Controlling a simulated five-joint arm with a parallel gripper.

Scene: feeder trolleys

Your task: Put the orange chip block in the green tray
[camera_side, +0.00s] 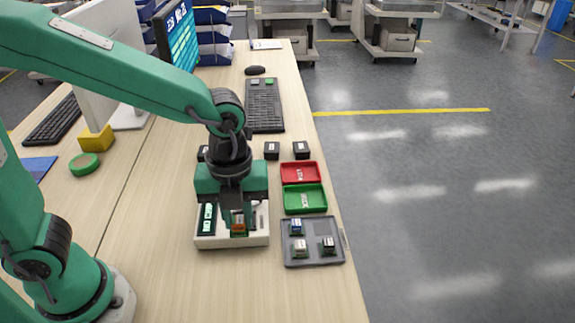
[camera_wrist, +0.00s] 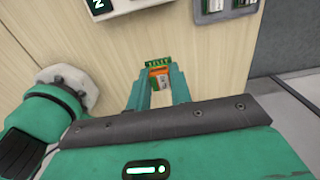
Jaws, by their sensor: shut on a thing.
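The orange chip block (camera_side: 238,224) is between my gripper's fingers, in front of a white fixture (camera_side: 232,242) in the side view. In the wrist view the orange block (camera_wrist: 157,70), with a green board edge on it, sits between the two fingertips. My gripper (camera_wrist: 159,80) is shut on it; it also shows in the side view (camera_side: 236,218). Bare wood shows around the block in the wrist view, with the fixture farther up. The green tray (camera_side: 304,207) lies to the right of my gripper and looks empty apart from a white marking on its floor.
A red tray (camera_side: 300,181) stands just behind the green tray. A grey tray (camera_side: 313,261) with 3 blocks is in front of it, near the table's right edge. Black blocks (camera_side: 271,151) stand behind, beyond them a keyboard (camera_side: 264,105). Wood is clear in front of the fixture.

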